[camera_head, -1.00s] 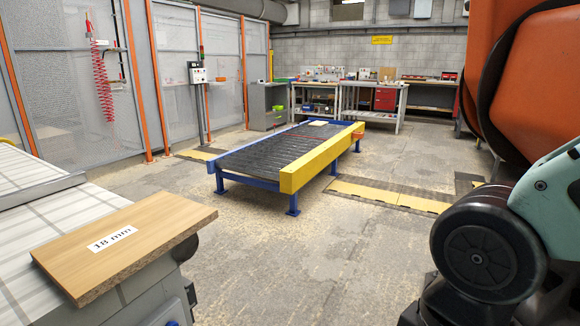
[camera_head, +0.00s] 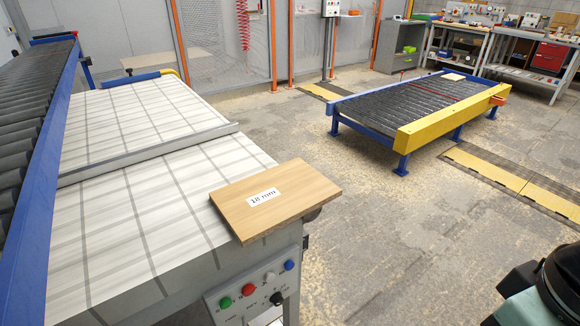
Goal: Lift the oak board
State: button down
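The oak board (camera_head: 290,204) is a light brown wooden panel with a white label reading "18 mm". It lies flat on the near right corner of a machine table (camera_head: 170,239) with a white, grey-striped top. Its right end sticks out past the table's edge. My gripper is not in view. Only a dark and pale green part of my arm shows at the bottom right, well apart from the board.
A metal fence bar (camera_head: 150,155) crosses the table behind the board. Coloured buttons (camera_head: 248,289) are on the table's front. A blue-framed roller conveyor (camera_head: 40,130) runs along the left. Another low conveyor (camera_head: 415,105) with a yellow end stands beyond open floor.

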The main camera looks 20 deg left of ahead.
aim_at(254, 208)
jog(key=u, duration=1.15)
